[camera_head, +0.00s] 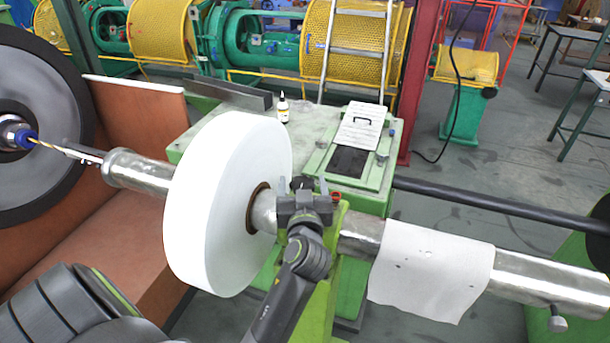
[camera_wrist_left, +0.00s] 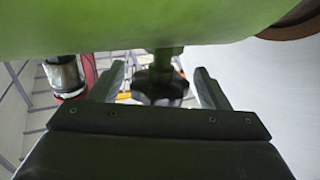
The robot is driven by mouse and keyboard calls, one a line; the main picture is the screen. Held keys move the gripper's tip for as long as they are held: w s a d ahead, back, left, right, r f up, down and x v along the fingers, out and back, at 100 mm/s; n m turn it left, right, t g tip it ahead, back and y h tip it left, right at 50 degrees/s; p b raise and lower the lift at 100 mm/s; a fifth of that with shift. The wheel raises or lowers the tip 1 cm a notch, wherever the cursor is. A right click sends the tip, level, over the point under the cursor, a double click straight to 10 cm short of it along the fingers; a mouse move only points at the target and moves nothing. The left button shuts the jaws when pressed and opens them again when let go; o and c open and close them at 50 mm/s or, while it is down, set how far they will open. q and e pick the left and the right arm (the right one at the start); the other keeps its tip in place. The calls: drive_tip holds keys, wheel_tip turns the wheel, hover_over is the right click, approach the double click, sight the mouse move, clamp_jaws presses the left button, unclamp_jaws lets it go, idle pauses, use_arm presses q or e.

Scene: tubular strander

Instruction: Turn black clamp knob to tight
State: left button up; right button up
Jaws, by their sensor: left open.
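The black clamp knob (camera_wrist_left: 160,87) shows in the left wrist view as a dark lobed knob on a short green stem, below a green part of the stand. My left gripper (camera_head: 308,184) is at the green stand (camera_head: 325,290) beside the white roll in the head view. It is open, and in the left wrist view its two fingers (camera_wrist_left: 160,82) stand on either side of the knob with gaps showing. I cannot tell how deep the knob sits between them. In the head view the gripper largely hides the knob. My right gripper is not in view.
A large white roll (camera_head: 215,200) sits on a metal shaft (camera_head: 550,283) just left of the gripper. A white sheet (camera_head: 430,270) hangs over the shaft at right. A green bench (camera_head: 200,150) behind holds a small bottle (camera_head: 282,108) and a clipboard (camera_head: 361,126).

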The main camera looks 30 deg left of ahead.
use_arm(q)
drive_tip(key=shift+s+d+r, duration=0.2)
drive_tip(key=shift+s, duration=0.05)
drive_tip(key=shift+c, duration=0.9)
drive_tip(key=c, duration=0.8)
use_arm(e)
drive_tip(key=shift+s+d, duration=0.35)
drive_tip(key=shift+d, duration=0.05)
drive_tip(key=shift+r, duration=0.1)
